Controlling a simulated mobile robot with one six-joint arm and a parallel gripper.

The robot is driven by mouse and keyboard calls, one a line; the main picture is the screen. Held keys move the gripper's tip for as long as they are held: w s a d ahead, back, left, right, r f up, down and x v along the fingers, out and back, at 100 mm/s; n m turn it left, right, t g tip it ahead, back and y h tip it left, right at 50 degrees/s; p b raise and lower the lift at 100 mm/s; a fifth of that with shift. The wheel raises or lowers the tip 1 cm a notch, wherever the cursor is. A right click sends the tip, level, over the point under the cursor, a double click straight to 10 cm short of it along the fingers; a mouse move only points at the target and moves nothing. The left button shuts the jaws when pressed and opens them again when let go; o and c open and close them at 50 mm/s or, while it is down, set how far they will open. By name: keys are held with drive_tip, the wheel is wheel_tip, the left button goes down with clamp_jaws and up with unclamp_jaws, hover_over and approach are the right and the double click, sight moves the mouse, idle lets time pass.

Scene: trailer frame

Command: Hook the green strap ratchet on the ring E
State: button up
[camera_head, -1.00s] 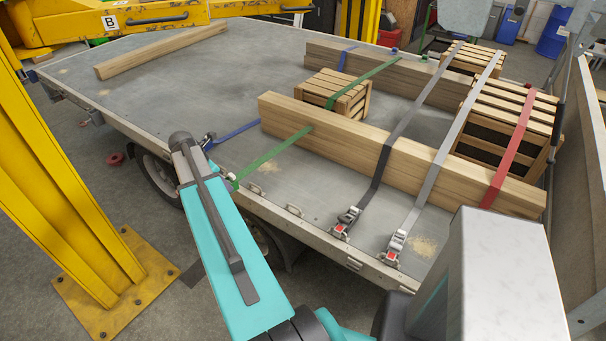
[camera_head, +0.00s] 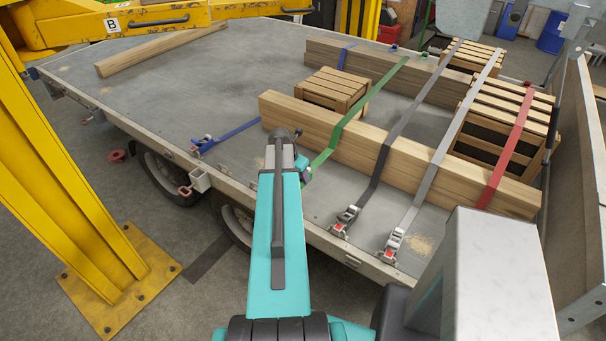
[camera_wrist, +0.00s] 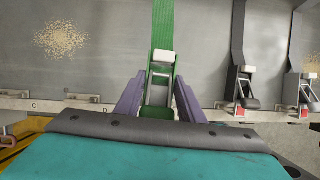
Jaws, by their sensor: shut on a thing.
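The green strap ratchet (camera_wrist: 160,75) sits between the two purple fingers of my gripper (camera_wrist: 158,100) in the wrist view, and the gripper is shut on it. The green strap (camera_head: 346,123) runs from the ratchet over the long beam to the far side. In the head view my arm covers most of the gripper and ratchet, which are over the near trailer edge. In the wrist view, rings lie along the edge strip, with ring C (camera_wrist: 33,105) and ring D (camera_wrist: 100,108) to the left. I cannot make out ring E; the gripper may hide it.
The black strap's ratchet (camera_head: 346,218) and the grey strap's ratchet (camera_head: 391,243) sit at the edge, right of my gripper. A blue strap (camera_head: 235,131) lies to the left. A slatted crate (camera_head: 330,90) stands behind the long beam (camera_head: 395,155). A yellow post (camera_head: 55,160) stands at left.

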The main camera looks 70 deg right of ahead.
drive_tip(key=shift+s+d, duration=0.25)
drive_tip(key=shift+s, duration=0.35)
drive_tip(key=shift+f, duration=0.1)
drive_tip(key=shift+f+b, duration=2.8)
drive_tip(key=shift+f, duration=1.85)
drive_tip(key=o, duration=1.4)
drive_tip(key=shift+f, duration=0.1)
drive_tip(key=shift+a, duration=0.1)
drive_tip(key=shift+b+v, duration=1.55)
drive_tip(key=shift+v, duration=5.35)
